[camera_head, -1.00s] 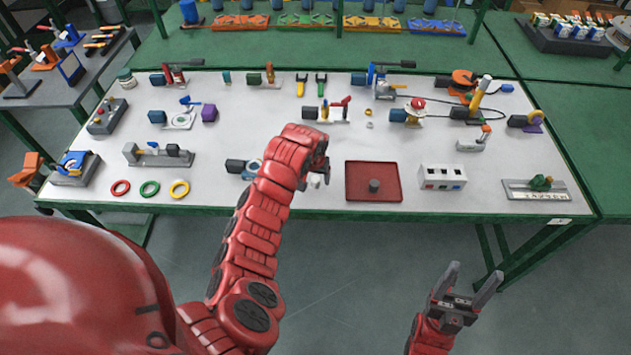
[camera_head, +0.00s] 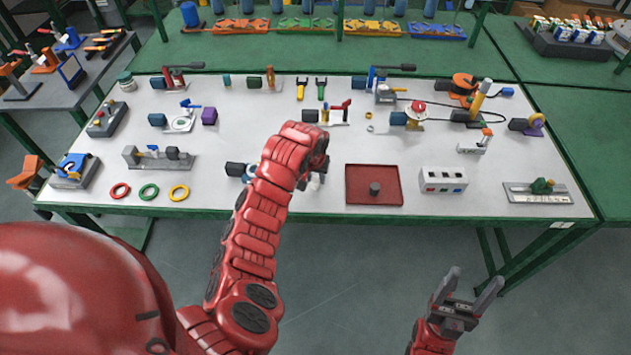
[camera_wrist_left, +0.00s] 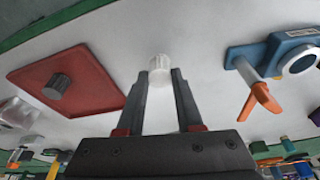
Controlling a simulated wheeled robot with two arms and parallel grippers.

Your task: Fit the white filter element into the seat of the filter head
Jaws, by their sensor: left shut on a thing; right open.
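My left gripper (camera_wrist_left: 160,92) is shut on the white filter element (camera_wrist_left: 160,68), a short ribbed white cylinder at its fingertips in the left wrist view. In the head view my red left arm largely hides this gripper (camera_head: 316,178). A blue fitting with a white-rimmed round opening (camera_wrist_left: 296,60) and an orange lever, which looks like the filter head, is at the right of the wrist view, apart from the element. In the head view it is partly behind my arm (camera_head: 236,169). My right gripper (camera_head: 468,290) is open and empty, in front of the table.
A red tray (camera_head: 360,195) with a dark grey cylinder (camera_head: 375,189) lies to the right of my left gripper. A white switch box (camera_head: 443,180) is beyond it. Coloured rings (camera_head: 149,191) lie at the front left. Several fixtures stand further back on the white table.

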